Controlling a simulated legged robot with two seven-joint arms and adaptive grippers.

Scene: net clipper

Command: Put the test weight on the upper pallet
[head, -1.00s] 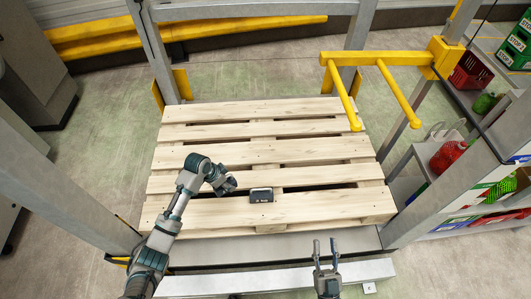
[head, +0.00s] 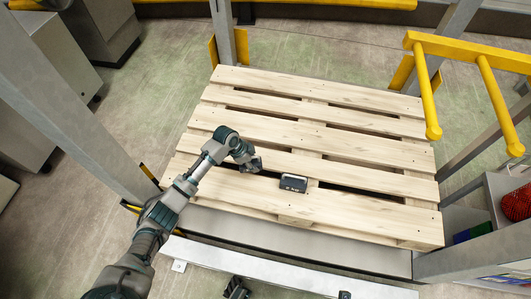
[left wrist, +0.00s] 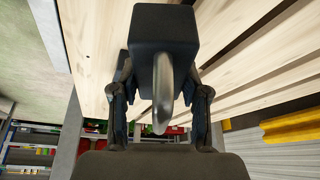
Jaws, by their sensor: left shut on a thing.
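The dark test weight (left wrist: 165,35), a block with a grey metal handle (left wrist: 163,95), sits between the fingertips of my left gripper (left wrist: 160,85) in the left wrist view. The handle faces my palm. In the head view my left gripper (head: 251,163) is shut on it above the front left part of the wooden pallet (head: 340,209). Fingers and weight are hard to tell apart there. The pallet boards also show in the left wrist view (left wrist: 240,35).
A small dark box with a pale label (head: 293,184) lies on the pallet, right of my left gripper. A yellow pronged bar (head: 428,95) overhangs the right side. Grey posts (head: 75,105) stand around the pallet. Its back boards are bare.

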